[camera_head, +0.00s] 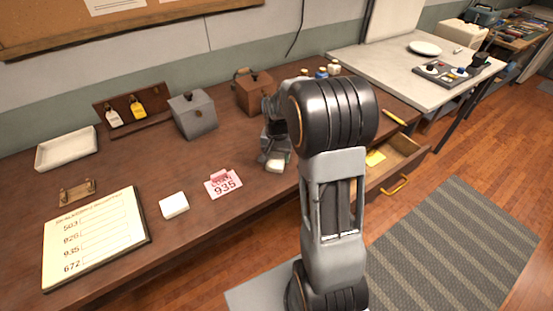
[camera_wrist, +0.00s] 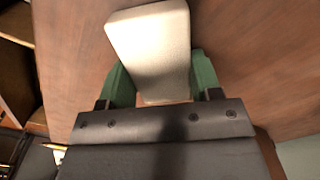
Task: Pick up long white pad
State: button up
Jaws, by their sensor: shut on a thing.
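The long white pad (camera_wrist: 150,40) is a pale block with rounded corners in the wrist view. My gripper (camera_wrist: 160,80) is shut on it, with a green finger against each side, and the pad's far end sticks out beyond the fingers. In the head view, the pad's pale end (camera_head: 276,165) shows under my gripper (camera_head: 272,154), over the brown desk (camera_head: 235,150). My gripper hides the rest of it there. I cannot tell whether the pad touches the desk.
Another white block (camera_head: 174,205) lies on the desk beside a pink card marked 935 (camera_head: 223,184). A sign board (camera_head: 95,238), white tray (camera_head: 67,148), grey box (camera_head: 193,115) and brown box (camera_head: 254,92) stand further left and back. An open drawer (camera_head: 398,160) is right of my arm.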

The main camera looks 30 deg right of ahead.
jog(key=shift+r, duration=0.15)
jog(key=shift+r, duration=0.25)
notch_tip(320, 180, up, 2)
jog(key=shift+r, duration=0.1)
jog(key=s+r, duration=0.1)
jog(key=r, duration=0.1)
jog(key=s+r, duration=0.2)
jog(key=s+a+r, duration=0.1)
jog(key=s+r, duration=0.1)
jog(key=shift+s+r, duration=0.15)
jog(key=shift+r, duration=0.15)
jog(key=s+a+r, duration=0.1)
jog(key=s+r, duration=0.2)
jog(key=s, duration=0.5)
jog(key=shift+s+a+r+b, duration=0.2)
jog(key=shift+a+b, duration=0.15)
jog(key=shift+a, duration=0.05)
